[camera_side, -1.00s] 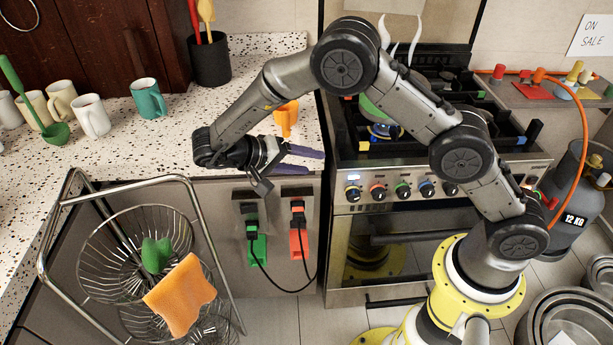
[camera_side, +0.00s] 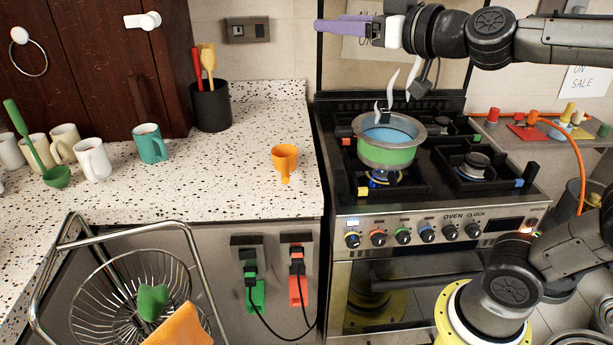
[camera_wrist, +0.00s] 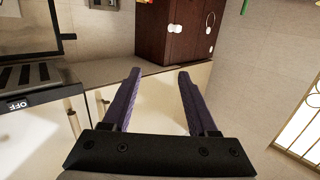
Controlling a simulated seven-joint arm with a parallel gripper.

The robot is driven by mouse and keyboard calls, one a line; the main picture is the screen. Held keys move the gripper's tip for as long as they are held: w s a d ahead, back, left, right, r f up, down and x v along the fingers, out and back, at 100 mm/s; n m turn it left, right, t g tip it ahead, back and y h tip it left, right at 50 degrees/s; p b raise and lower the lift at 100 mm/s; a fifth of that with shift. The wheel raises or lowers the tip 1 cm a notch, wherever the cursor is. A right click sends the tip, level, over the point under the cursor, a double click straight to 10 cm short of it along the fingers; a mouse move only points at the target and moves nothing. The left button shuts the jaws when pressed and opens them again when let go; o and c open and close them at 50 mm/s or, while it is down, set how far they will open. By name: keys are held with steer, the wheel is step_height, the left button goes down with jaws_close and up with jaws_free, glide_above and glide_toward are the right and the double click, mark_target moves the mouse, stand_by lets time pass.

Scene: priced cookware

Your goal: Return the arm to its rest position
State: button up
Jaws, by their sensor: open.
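My gripper (camera_side: 346,28) is at the top of the side view, raised well above the counter and stove and pointing left. In the wrist view its two purple fingers (camera_wrist: 160,100) are apart with nothing between them. My arm runs from the gripper off to the right in the side view. A green pot (camera_side: 386,145) with blue contents sits on a lit burner of the stove, below the gripper.
Several mugs (camera_side: 93,160) and a green ladle (camera_side: 56,177) are on the counter at left. A black utensil holder (camera_side: 211,106) stands at the back. A wire rack (camera_side: 105,290) is at the lower left. The dark wooden cabinet (camera_wrist: 172,32) shows in the wrist view.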

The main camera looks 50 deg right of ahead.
steer(key=s+f+g, duration=1.1)
steer(key=s+f, duration=0.8)
steer(key=f, duration=0.3)
steer(key=shift+s+a+f+n+y, duration=0.2)
steer(key=shift+s+f+n+y, duration=0.1)
steer(key=shift+s+f+y, duration=0.1)
